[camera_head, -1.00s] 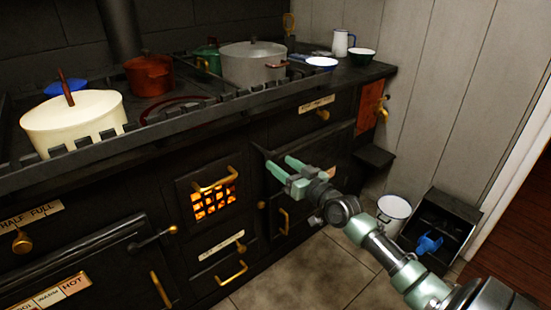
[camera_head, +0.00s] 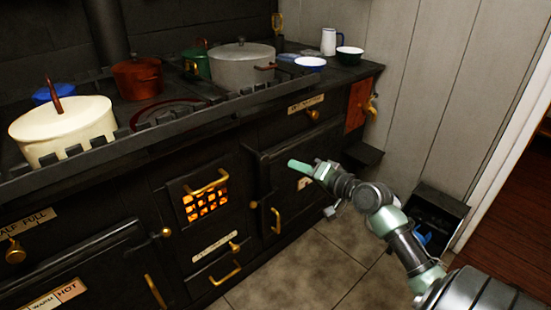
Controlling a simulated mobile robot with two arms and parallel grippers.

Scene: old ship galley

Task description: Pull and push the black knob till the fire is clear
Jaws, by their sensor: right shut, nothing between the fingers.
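The black range holds a small firebox door with a grate (camera_head: 205,203); orange fire glows behind its bars, under a brass handle (camera_head: 207,183). A small dark knob (camera_head: 253,205) seems to sit at the door's right, too small to make out clearly. A drawer with a brass handle (camera_head: 226,272) and a small brass knob (camera_head: 235,247) is below the grate. My right gripper (camera_head: 292,164) is shut and empty, pointing left in front of the right oven door, apart from the knob and up and right of the grate. My left gripper is out of view.
Cream (camera_head: 62,130), red (camera_head: 137,78), green (camera_head: 196,65) and grey (camera_head: 242,66) pots stand on the stove behind a raised rail. A black scuttle (camera_head: 437,212) stands on the floor by the wall. The tiled floor (camera_head: 290,272) before the range is clear.

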